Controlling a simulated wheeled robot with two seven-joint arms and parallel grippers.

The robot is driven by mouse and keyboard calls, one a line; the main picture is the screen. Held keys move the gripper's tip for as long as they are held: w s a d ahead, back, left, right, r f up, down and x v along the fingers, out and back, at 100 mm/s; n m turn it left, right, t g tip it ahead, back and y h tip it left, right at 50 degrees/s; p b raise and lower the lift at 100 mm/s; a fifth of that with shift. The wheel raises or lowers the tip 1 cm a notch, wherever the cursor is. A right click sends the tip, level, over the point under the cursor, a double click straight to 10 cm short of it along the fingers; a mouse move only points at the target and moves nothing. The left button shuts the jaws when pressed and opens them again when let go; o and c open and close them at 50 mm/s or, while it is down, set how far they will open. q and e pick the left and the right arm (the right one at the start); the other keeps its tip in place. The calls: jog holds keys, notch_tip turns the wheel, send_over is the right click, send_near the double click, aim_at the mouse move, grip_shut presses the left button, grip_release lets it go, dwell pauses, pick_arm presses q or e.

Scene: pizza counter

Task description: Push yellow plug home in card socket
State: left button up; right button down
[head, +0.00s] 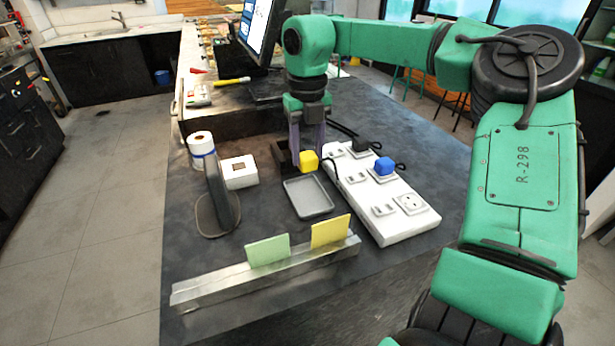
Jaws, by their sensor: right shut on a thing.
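The yellow plug (309,161) is a small cube at the fingertips of my right gripper (308,148). The gripper points down and is shut on the plug, just left of the white socket strip (408,231). The plug appears apart from the strip's sockets; its height above the counter is hard to judge. The strip has several sockets, and no label shows which is the card socket. A blue plug (384,166) and a black plug (361,147) sit on the strip. My left gripper is not in view.
A grey tray (309,198) lies below the yellow plug. A metal rail (215,288) holds a green card (268,250) and a yellow card (331,230). A dark stand (216,215), a white box (239,181) and a paper roll (200,143) stand left. Black cables run behind the strip.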

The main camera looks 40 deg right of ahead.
aim_at(307, 155)
notch_tip(307, 155, up, 12)
jog(key=shift+f+p, duration=0.2)
jog(key=shift+p, duration=0.15)
